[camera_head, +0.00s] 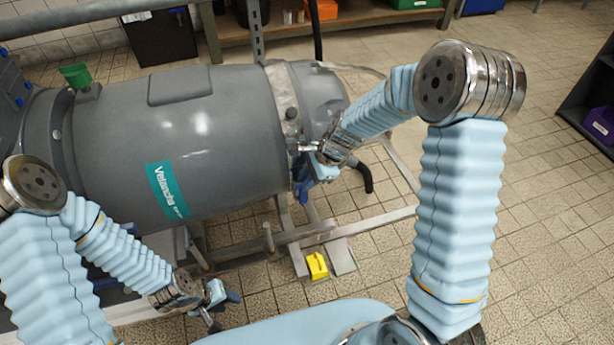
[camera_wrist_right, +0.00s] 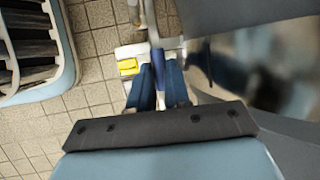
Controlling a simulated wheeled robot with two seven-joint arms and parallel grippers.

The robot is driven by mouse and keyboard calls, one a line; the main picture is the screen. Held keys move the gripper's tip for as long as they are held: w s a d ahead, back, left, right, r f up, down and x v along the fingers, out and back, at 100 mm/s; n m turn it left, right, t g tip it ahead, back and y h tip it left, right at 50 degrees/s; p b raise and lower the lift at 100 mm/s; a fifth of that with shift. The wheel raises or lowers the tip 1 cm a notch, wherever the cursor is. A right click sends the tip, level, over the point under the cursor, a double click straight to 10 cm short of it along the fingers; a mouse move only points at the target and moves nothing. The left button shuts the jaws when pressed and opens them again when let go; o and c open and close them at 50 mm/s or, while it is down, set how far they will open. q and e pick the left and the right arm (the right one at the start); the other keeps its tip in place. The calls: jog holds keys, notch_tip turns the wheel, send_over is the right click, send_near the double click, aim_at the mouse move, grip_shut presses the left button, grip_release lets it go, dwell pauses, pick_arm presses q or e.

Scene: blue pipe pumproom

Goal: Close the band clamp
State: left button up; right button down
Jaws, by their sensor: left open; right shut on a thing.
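The band clamp (camera_head: 284,95) is a metal strap around the right end of the large grey tank, with a small metal latch at its front. My right gripper (camera_head: 303,185) is at the front of this strap, just below the latch, its blue fingers pointing down. My left gripper (camera_head: 222,312) is open and empty, low in front of the tank and away from the clamp.
The grey tank (camera_head: 225,125) fills the middle left, on a metal frame (camera_head: 300,235). A yellow block (camera_head: 317,266) is low by the frame. A shelf (camera_head: 350,24) stands behind. Tiled floor is open at right.

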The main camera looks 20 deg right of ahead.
jog(key=c, duration=1.1)
grip_release()
jog(key=p+v, duration=0.2)
jog(key=v, duration=1.1)
jog(key=shift+d+r, duration=0.15)
jog(key=shift+r, duration=0.15)
